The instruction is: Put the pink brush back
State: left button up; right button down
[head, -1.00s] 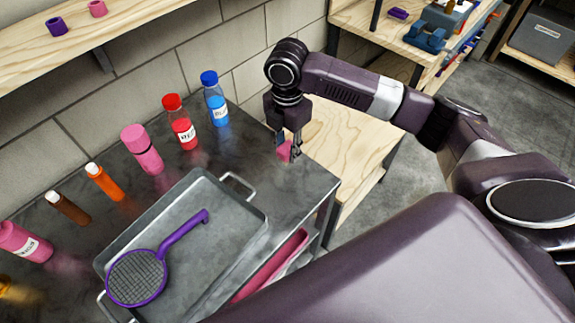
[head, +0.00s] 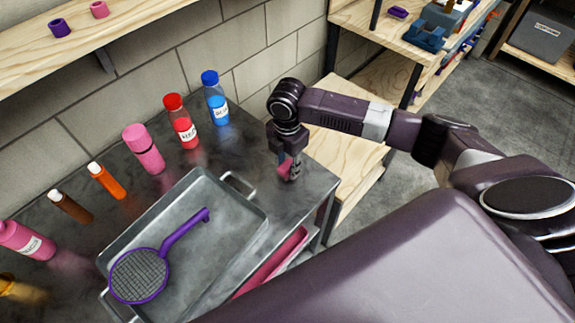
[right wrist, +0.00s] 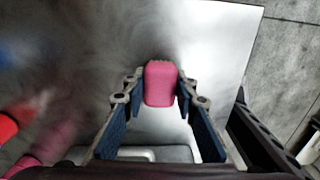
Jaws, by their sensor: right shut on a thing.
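My right gripper (head: 290,172) is over the right end of the dark metal table (head: 265,140). It is shut on a small pink thing (head: 284,166), which I take to be the pink brush. In the right wrist view, the blocky pink end of the brush (right wrist: 160,84) sits between the two fingers (right wrist: 160,95), and the rest of its shape is hidden. I cannot tell whether the brush touches the table top. My left gripper is not in view.
A metal tray (head: 225,234) with a purple mesh paddle (head: 140,275) lies left of the gripper. Several bottles, including blue (head: 216,100), red (head: 182,125) and pink (head: 144,150), line the wall side. A wooden shelf (head: 345,150) adjoins at right. A pink item (head: 275,258) lies below the table top.

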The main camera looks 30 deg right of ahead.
aim_at(288, 166)
jog(key=c, duration=1.5)
grip_release()
jog(key=shift+f, duration=0.1)
jog(key=shift+c, duration=0.2)
notch_tip(288, 166, up, 12)
jog(key=b, duration=0.2)
jog(key=shift+r, duration=0.25)
jog(key=shift+s, duration=0.1)
